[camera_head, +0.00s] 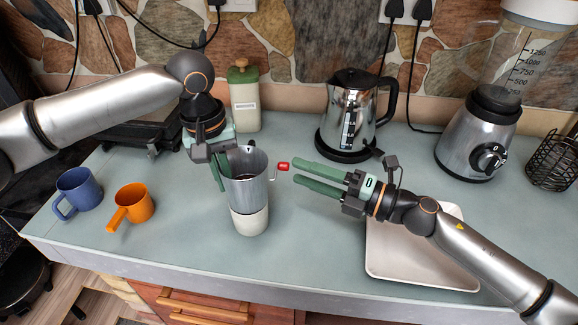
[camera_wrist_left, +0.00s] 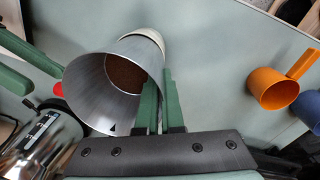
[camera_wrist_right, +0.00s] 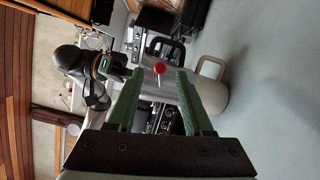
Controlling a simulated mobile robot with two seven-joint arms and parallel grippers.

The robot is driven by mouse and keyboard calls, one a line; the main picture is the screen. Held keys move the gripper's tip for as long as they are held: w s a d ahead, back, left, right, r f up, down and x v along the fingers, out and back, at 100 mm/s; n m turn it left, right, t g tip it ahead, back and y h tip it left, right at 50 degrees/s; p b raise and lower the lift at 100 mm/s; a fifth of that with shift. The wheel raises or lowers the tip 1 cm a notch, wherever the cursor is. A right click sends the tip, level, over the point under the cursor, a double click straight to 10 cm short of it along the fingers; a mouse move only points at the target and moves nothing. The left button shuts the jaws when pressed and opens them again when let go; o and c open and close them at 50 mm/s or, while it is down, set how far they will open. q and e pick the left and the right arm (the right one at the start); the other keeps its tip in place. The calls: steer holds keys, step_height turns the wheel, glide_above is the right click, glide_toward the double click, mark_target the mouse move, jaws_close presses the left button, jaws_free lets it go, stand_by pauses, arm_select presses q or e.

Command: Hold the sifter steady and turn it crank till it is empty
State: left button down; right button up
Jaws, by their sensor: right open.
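The metal sifter (camera_head: 247,180) stands upright on a cream mug (camera_head: 250,220) near the counter's front. In the left wrist view brown powder (camera_wrist_left: 126,74) lies deep inside the sifter (camera_wrist_left: 100,92). Its crank ends in a red knob (camera_head: 283,166) on the right side. My left gripper (camera_head: 222,172) is at the sifter's left side, its fingers nearly together; it appears shut on the sifter's handle, which the fingers hide. My right gripper (camera_head: 297,172) is open and empty; the red knob (camera_wrist_right: 159,68) shows just beyond and between its fingertips.
A kettle (camera_head: 350,105) and a green-lidded canister (camera_head: 243,100) stand behind, a blender (camera_head: 480,130) at the right. A white tray (camera_head: 415,268) lies beneath my right arm.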

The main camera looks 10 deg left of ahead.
steer(key=v, duration=0.7)
steer(key=shift+d, duration=0.15)
stand_by(0.6)
steer(key=w+d+n+g, duration=0.3)
steer(key=n+g, duration=0.2)
steer(key=n, duration=1.2)
steer(key=shift+n+y, duration=0.3)
steer(key=a, duration=1.2)
steer(key=shift+w+r, duration=0.15)
steer(key=shift+w, duration=0.25)
jaws_close()
